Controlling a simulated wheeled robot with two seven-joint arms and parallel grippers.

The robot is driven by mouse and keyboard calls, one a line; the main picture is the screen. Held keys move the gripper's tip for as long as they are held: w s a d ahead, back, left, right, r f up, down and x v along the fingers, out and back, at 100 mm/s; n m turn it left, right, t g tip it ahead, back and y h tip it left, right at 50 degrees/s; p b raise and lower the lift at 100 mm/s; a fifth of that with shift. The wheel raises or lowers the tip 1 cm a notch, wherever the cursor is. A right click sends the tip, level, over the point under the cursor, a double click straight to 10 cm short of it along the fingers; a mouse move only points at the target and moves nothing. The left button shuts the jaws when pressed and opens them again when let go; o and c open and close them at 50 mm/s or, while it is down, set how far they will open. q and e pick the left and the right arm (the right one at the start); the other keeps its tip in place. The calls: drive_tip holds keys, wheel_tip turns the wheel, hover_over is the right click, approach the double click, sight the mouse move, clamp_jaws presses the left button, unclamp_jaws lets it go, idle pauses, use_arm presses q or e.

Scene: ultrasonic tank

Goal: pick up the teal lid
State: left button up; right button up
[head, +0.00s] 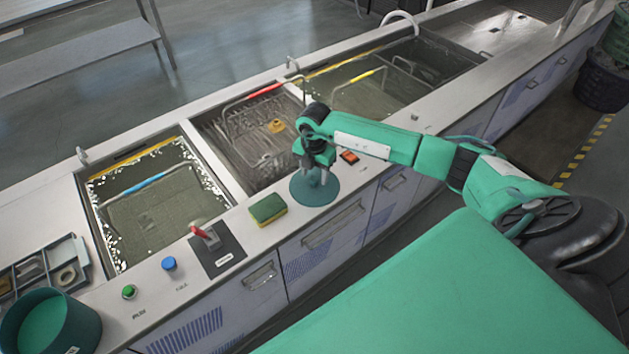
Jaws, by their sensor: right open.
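The teal lid (303,191) is a round disc lying on the front ledge of the wash counter, right of the sponge in the head view. My right gripper (319,181) is directly over the lid, pointing down, with its fingers open. The fingertips overlap the lid in the picture, and I cannot tell whether they touch it. The gripper hides part of the lid's upper right. My left gripper is not in view.
A green and yellow sponge (268,209) lies just left of the lid. A red lever switch (205,235) and blue (169,263) and green (128,292) buttons sit farther left. A teal-filled dark tub (50,325) is at bottom left. Open tanks (150,200) lie behind.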

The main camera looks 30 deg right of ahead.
drive_tip(key=shift+f, duration=0.75)
drive_tip(key=c, duration=1.1)
drive_tip(key=shift+o, duration=0.2)
drive_tip(key=shift+r, duration=0.1)
